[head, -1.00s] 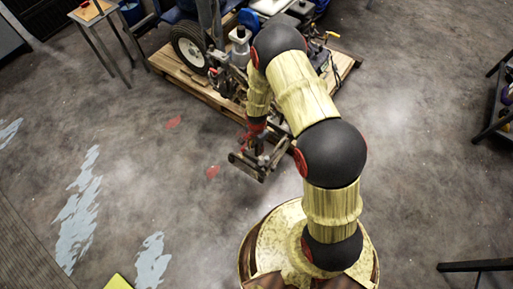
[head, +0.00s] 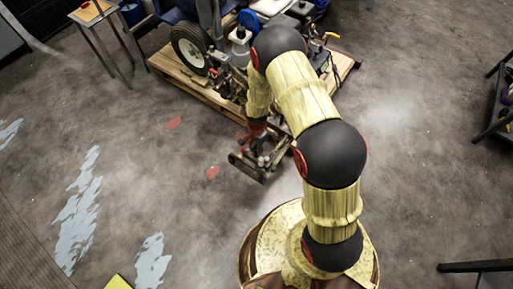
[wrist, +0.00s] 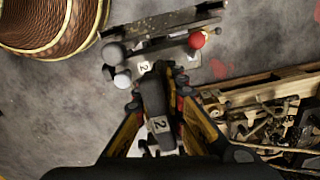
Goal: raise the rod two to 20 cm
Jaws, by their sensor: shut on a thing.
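Rod two is a dark rod (wrist: 152,96) with a white "2" tag, seen in the wrist view running up between my fingers. My gripper (wrist: 160,100) is shut on it, one finger on each side. Beyond the fingertips is a metal bracket (wrist: 160,28) with a second "2" tag and a red ball, a white ball and a dark grey ball. In the head view my gripper (head: 257,138) is at the near side of the line striper (head: 235,62), just above the bracket (head: 246,168). My arm hides part of the striper, and the rod's lower end is unclear.
The striper stands on a wooden pallet (head: 180,75), with a large black wheel (head: 188,46) at its left. A small table (head: 92,14) is at the upper left and a dark rack (head: 495,115) at the right edge. Open floor lies left and right of my arm.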

